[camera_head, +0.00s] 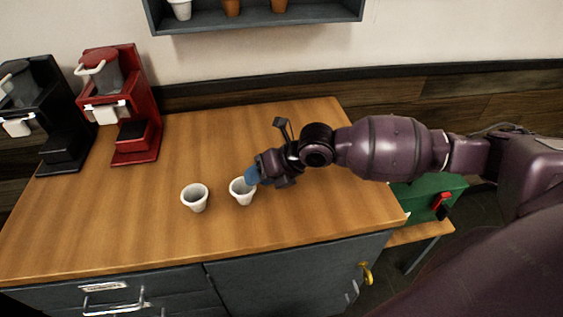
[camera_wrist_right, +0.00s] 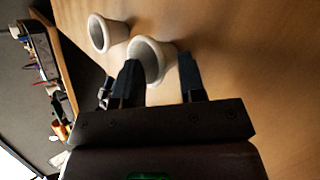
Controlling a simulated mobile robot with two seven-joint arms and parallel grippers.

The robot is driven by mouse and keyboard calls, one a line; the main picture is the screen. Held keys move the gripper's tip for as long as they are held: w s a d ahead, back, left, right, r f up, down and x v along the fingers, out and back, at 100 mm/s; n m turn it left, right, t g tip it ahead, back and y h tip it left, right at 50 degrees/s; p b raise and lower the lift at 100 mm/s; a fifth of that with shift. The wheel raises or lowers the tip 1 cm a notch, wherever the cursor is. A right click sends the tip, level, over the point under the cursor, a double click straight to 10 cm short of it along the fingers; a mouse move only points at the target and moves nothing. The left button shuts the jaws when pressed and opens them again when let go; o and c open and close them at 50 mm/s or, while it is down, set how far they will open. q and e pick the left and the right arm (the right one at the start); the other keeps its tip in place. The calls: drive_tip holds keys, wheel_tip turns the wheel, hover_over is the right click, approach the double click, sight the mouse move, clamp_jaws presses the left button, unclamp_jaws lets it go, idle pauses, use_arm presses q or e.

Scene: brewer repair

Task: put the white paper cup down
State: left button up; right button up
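Two white cups stand upright on the wooden counter. The right one (camera_head: 241,193) is beside my right gripper (camera_head: 252,177); it also shows in the right wrist view (camera_wrist_right: 152,60). The left one (camera_head: 195,200) stands a short way off, and shows in the wrist view (camera_wrist_right: 108,34). In the wrist view my right gripper (camera_wrist_right: 161,78) has its fingers apart, with the nearer cup at the fingertips. One finger overlaps the cup's edge; I cannot tell whether it touches. My left gripper is not in view.
A red coffee machine (camera_head: 133,115) and a black one (camera_head: 45,120) stand at the counter's back left. The wooden counter (camera_head: 120,215) is clear around the cups. A shelf (camera_head: 320,12) hangs on the wall. A green box (camera_head: 425,195) stands beyond the counter's right edge.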

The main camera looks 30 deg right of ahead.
drive_tip(key=v, duration=1)
drive_tip(key=shift+r, duration=0.25)
drive_tip(key=shift+s+d, duration=0.1)
drive_tip(key=shift+d, duration=0.05)
